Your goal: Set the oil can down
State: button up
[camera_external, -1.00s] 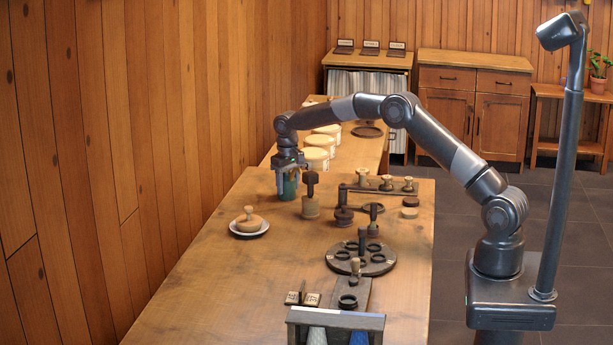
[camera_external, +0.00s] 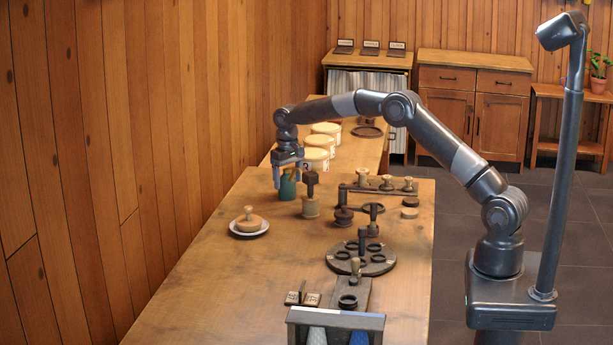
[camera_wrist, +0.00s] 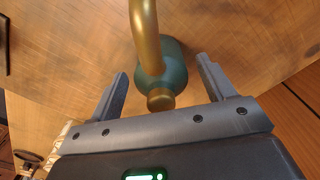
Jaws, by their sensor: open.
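The oil can (camera_external: 288,187) is a green can standing upright on the wooden table, near its left edge towards the back. In the wrist view the green body of the oil can (camera_wrist: 172,82) shows with a brass cap and a curved brass spout that runs up out of the top of the picture. My gripper (camera_external: 287,181) is right above and around the top of the can. In the wrist view my gripper (camera_wrist: 163,80) is open, with one finger on each side of the can and a visible gap to each.
A dark turned piece on a wooden spool (camera_external: 310,205) stands close to the right of the can. Cream-lidded tubs (camera_external: 316,158) stand behind it. A white dish (camera_external: 249,231) with a wooden knob piece is in front. The table's front left is bare.

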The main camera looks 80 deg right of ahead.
notch_tip(320, 180, up, 9)
jog(key=shift+r, duration=0.2)
jog(key=shift+a+r, duration=0.15)
jog(key=shift+r, duration=0.15)
jog(key=s+a+r+n+t+h, duration=0.1)
jog(key=s+a+r+n+t, duration=0.25)
jog(key=s+a+r, duration=1.45)
jog(key=s+a+f+n, duration=0.1)
jog(key=s+a+f, duration=0.2)
jog(key=s, duration=0.6)
jog(key=s+a+f+n+t, duration=0.1)
jog(key=s+a+f, duration=0.2)
jog(key=s, duration=0.5)
jog(key=s+a+f+n+t+y, duration=0.1)
jog(key=s+a+f, duration=0.2)
jog(key=s, duration=0.6)
jog(key=shift+s+a+f+n, duration=0.3)
jog(key=shift+s+a+n, duration=0.05)
jog(key=shift+a, duration=0.4)
